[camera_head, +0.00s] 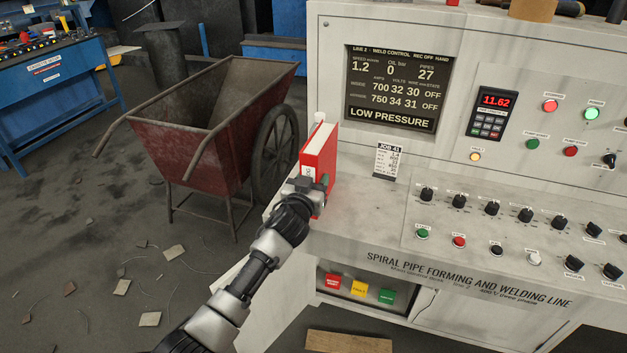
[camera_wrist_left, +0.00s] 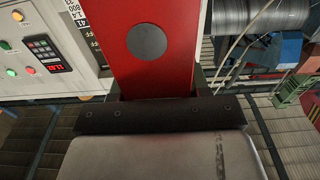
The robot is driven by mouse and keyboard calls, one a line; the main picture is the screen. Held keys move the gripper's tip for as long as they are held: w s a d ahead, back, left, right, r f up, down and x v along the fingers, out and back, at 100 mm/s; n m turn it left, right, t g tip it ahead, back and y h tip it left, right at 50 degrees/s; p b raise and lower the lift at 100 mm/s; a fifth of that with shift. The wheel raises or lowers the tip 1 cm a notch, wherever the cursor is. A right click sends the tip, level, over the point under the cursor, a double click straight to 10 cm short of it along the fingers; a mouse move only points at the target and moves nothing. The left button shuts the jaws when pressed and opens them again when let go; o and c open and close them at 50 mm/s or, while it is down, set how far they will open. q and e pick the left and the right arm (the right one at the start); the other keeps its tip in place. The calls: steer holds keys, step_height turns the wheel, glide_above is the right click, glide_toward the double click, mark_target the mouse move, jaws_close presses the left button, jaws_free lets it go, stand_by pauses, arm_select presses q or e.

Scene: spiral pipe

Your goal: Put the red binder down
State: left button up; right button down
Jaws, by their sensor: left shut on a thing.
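The red binder (camera_head: 319,158) stands upright at the left end of the grey control desk (camera_head: 350,215) in the head view. My left gripper (camera_head: 312,190) is shut on its lower part. I cannot tell whether the binder's bottom touches the desk, as the gripper covers it. In the left wrist view the binder's red face (camera_wrist_left: 150,70) with a grey round spot fills the middle, between the fingers of my left gripper (camera_wrist_left: 155,100). My right gripper is in neither view.
A job card (camera_head: 389,161) stands on the desk right of the binder. Knobs and buttons (camera_head: 490,208) cover the desk's right part. A rusty red wheelbarrow (camera_head: 205,120) stands left of the desk.

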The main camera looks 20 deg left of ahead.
arm_select(q)
steer(key=shift+r, duration=0.15)
steer(key=o, duration=1.3)
steer(key=shift+f, duration=0.2)
